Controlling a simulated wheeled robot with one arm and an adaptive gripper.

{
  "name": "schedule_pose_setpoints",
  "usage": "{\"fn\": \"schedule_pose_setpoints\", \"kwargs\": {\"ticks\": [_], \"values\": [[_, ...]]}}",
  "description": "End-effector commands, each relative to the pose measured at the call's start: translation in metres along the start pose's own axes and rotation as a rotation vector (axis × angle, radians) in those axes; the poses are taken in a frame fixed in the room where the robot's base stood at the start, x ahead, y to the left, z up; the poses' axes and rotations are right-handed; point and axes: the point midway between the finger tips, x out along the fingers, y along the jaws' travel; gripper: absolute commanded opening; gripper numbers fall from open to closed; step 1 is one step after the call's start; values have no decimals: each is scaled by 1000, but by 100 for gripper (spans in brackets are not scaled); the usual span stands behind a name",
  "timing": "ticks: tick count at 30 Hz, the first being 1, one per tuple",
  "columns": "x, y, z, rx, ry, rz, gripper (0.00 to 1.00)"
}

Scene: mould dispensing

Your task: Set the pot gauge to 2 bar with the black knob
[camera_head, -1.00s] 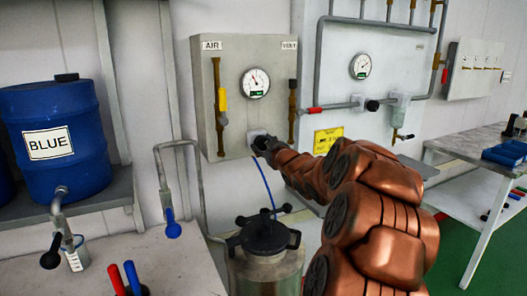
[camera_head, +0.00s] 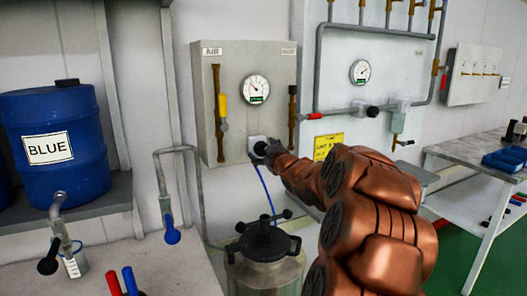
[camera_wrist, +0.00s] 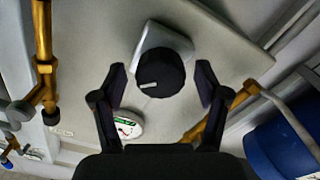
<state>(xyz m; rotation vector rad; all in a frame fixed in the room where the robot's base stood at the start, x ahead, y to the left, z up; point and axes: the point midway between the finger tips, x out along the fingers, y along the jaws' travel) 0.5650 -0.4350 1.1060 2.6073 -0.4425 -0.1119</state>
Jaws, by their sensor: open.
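The pot gauge (camera_head: 255,89) is a round white dial with a green label on the grey panel (camera_head: 240,130). Its needle points to the upper left; the scale is too small to read. It also shows, partly hidden, in the wrist view (camera_wrist: 128,124). The black knob (camera_wrist: 161,72) has a white pointer mark and sits on a pale square base below the gauge. In the head view the knob (camera_head: 260,148) is partly covered by my gripper (camera_head: 270,150). In the wrist view my gripper (camera_wrist: 160,82) is open, with one finger on each side of the knob and visible gaps.
A brass valve with a yellow handle (camera_head: 222,107) is left of the gauge, another brass valve (camera_head: 292,117) right. A lidded pot (camera_head: 265,243) with a blue hose stands below. A second panel with its own gauge (camera_head: 360,72) is to the right.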

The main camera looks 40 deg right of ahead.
Motion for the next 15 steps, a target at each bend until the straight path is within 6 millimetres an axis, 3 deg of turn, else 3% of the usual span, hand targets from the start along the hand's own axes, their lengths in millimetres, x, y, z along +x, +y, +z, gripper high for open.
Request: {"fn": "schedule_pose_setpoints", "kwargs": {"ticks": [8,15], "values": [[-2,0,0,0,-1,0,74],[-28,2,0,0,-2,3,74]]}}
